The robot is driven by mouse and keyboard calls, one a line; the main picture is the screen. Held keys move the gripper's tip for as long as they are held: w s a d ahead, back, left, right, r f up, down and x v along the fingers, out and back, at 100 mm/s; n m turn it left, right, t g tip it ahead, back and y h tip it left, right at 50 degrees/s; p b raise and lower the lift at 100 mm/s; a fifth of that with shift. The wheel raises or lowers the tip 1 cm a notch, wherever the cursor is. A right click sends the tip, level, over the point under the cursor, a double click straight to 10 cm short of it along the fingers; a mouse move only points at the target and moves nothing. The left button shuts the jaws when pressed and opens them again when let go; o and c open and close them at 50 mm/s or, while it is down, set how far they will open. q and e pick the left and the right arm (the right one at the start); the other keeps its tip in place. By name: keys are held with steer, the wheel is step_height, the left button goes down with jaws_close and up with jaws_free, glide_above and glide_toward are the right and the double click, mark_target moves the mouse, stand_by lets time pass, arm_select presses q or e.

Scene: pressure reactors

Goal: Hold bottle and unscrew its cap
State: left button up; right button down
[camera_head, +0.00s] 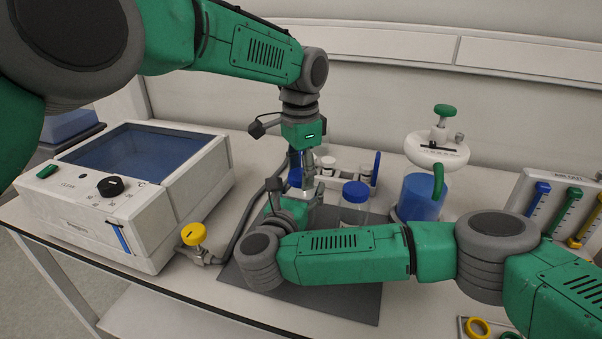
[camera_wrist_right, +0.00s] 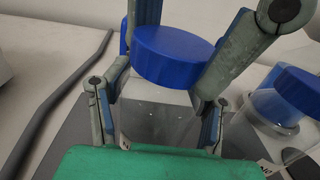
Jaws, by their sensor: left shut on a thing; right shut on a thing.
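The held bottle has a clear body (camera_wrist_right: 160,118) and a blue cap (camera_wrist_right: 172,54). It stands upright between my grippers, and its cap partly shows in the head view (camera_head: 295,177). My left gripper (camera_head: 305,172) reaches down from above, shut on the blue cap; its fingers also show beside the cap in the right wrist view. My right gripper (camera_wrist_right: 160,125) comes in low from the side and is shut on the bottle's body. In the head view my right arm hides most of the bottle.
A second blue-capped clear bottle (camera_head: 355,192) stands just right. A dark mat (camera_head: 330,302) lies below. A white bath (camera_head: 130,190) with a yellow-knobbed valve (camera_head: 194,235) is at left. A white-topped blue vessel (camera_head: 420,195) and a rack (camera_head: 560,205) are at right.

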arm_select(q)
steer(key=n, duration=0.5)
steer(key=shift+w, duration=0.1)
steer(key=n, duration=0.5)
steer(key=shift+r, duration=0.1)
steer(key=shift+s+r, duration=0.1)
steer(key=shift+s, duration=0.1)
steer(key=shift+r, duration=0.2)
steer(key=shift+r, duration=0.9)
steer(key=shift+r, duration=2)
arm_select(e)
steer(key=shift+c, duration=2.1)
jaws_free()
